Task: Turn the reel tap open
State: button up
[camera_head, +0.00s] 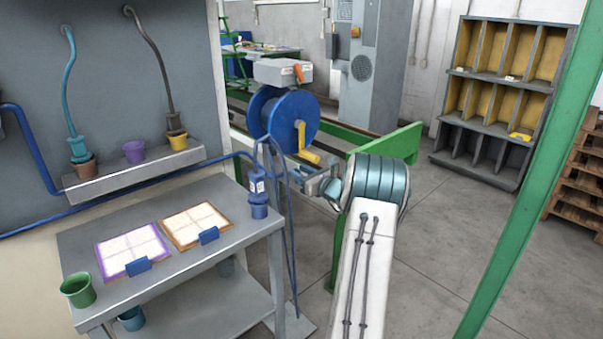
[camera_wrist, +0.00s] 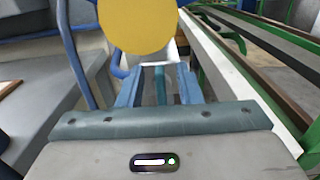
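The blue hose reel (camera_head: 284,122) stands behind the bench with a yellow crank (camera_head: 303,140) on its face. A grey box (camera_head: 283,72) sits above it and carries a small orange lever (camera_head: 299,74). This lever looks like the tap, but I cannot be sure. My gripper (camera_head: 308,180) is just below the crank's end, well below the orange lever. In the wrist view, my gripper (camera_wrist: 158,85) has its two blue fingers apart, with nothing visibly held. A round yellow face (camera_wrist: 138,22), likely the crank's knob, fills the top there. The orange lever is not seen in that view.
A grey bench (camera_head: 180,275) stands at left with framed panels, cups and a blue bottle-like fitting (camera_head: 258,195). Blue hoses (camera_head: 290,250) hang between bench and arm. A green post (camera_head: 530,170) crosses at right. Open floor (camera_head: 430,270) lies right of my arm.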

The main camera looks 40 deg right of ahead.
grip_shut()
